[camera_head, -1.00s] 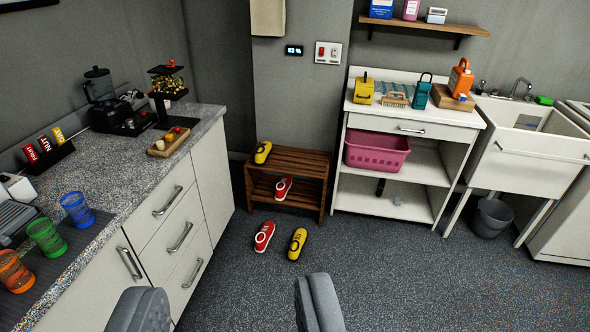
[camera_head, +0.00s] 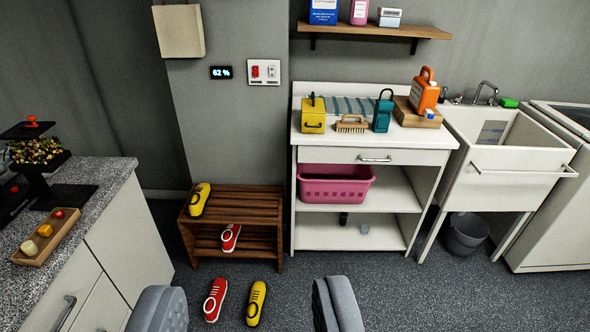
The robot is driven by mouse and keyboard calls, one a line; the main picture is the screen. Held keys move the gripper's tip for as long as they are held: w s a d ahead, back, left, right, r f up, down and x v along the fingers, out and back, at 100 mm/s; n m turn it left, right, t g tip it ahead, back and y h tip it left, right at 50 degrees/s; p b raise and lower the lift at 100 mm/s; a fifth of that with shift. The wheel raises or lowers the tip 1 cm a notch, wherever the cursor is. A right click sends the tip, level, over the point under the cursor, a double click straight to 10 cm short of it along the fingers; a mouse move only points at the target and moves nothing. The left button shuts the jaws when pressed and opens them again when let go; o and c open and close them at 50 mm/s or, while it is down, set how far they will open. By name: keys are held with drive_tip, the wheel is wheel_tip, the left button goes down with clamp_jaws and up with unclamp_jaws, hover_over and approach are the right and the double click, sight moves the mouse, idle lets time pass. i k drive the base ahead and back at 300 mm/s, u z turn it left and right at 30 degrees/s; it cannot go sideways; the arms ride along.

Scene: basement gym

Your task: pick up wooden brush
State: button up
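The wooden brush (camera_head: 351,124), with a tan back and pale bristles facing down, sits on top of the white cabinet (camera_head: 425,138). It stands between a yellow box-shaped item (camera_head: 313,115) on its left and a teal padlock-shaped item (camera_head: 383,113) on its right. A striped cloth lies behind it. My gripper (camera_head: 250,310) shows at the bottom edge as two grey fingers wide apart, with nothing between them. It is well short of the cabinet and the brush.
An orange jug (camera_head: 425,92) stands on a wooden board at the cabinet's right, beside the sink (camera_head: 510,160). A wooden shoe rack (camera_head: 262,208) stands left of the cabinet. Red and yellow shoes (camera_head: 256,302) lie on the floor before it. A granite counter (camera_head: 100,180) is at left.

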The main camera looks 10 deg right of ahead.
sight(350, 127)
drive_tip(key=z, duration=0.2)
drive_tip(key=i, duration=1.25)
drive_tip(key=z, duration=0.45)
drive_tip(key=i, duration=1.3)
drive_tip(key=z, duration=0.45)
drive_tip(key=i, duration=0.9)
drive_tip(key=z, duration=0.15)
